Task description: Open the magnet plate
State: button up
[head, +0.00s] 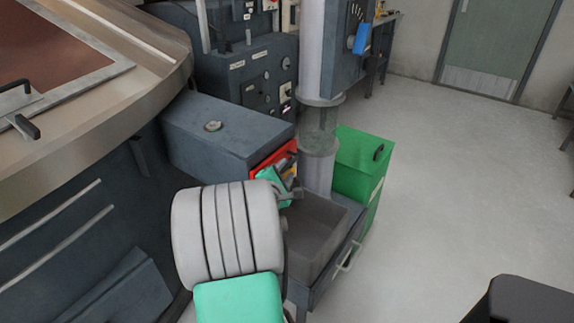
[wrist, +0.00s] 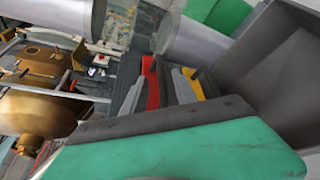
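A red-edged plate (head: 273,157), which may be the magnet plate, is at the near end of a dark grey box (head: 217,137) in the head view. A yellow part (head: 287,170) shows just below the red edge. In the wrist view, the red edge (wrist: 150,84) and a yellow bar (wrist: 193,83) are near the middle, with grey strips between them. My gripper (head: 292,194) is beside the lower front of the red part, partly hidden by my arm. Whether it touches anything, and how far its fingers are apart, cannot be made out.
A clear pipe (head: 318,145) stands right beside the box. A green cabinet (head: 360,170) stands behind the pipe. A large round metal hopper (head: 110,100) fills the left.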

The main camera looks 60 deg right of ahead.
aim_at(288, 166)
jog(key=x, duration=0.6)
jog(key=shift+d+f, duration=0.15)
jog(key=shift+d, duration=0.05)
jog(key=shift+c, duration=0.3)
grip_shut()
dwell(0.8)
